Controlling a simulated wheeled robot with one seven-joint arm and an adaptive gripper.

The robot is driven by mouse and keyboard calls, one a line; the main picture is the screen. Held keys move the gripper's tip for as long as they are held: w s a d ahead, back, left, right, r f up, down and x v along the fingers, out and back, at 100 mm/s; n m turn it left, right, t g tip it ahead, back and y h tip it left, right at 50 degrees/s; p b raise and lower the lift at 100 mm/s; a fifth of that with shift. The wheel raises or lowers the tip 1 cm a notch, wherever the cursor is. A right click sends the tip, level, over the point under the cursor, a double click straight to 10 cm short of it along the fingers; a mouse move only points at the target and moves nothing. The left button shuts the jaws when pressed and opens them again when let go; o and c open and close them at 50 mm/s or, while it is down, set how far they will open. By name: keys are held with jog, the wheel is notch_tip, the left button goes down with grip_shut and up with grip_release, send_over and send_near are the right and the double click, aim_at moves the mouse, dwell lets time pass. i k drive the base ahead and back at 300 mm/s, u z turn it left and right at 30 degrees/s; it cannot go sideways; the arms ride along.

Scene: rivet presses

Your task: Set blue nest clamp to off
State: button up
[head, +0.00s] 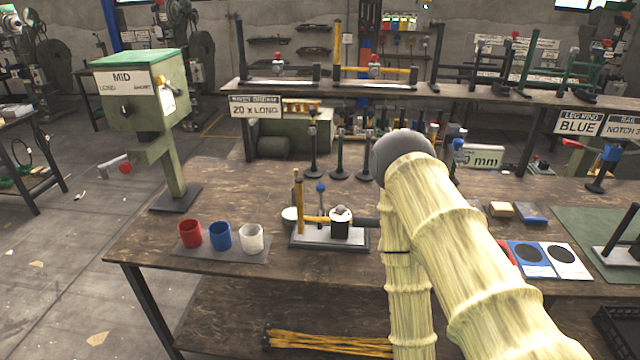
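A small fixture on a pale base plate (318,241) stands near the front edge of the wooden bench. It has a yellow upright (299,203), a yellow crossbar, a black block (340,230) with a light top, and a blue-knobbed lever (320,188) standing upright. No readable on or off mark shows on it. Another blue-topped part (458,144) stands behind my arm, and a blue piece (611,153) sits on a stand at the far right. I cannot tell which one is the blue nest clamp. My sleeved arm crosses the right middle; my gripper does not show.
Red (190,234), blue (220,236) and white (252,238) cups stand on a grey mat left of the fixture. A green-topped press (140,90) marked MID stands at the bench's left end. Dark posts stand behind. Colour cards (562,262) lie right of my arm.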

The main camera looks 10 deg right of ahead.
aim_at(320, 188)
jog(key=k, duration=0.5)
jog(key=z, duration=1.7)
jog(key=i, duration=1.05)
jog(key=u, duration=2.3)
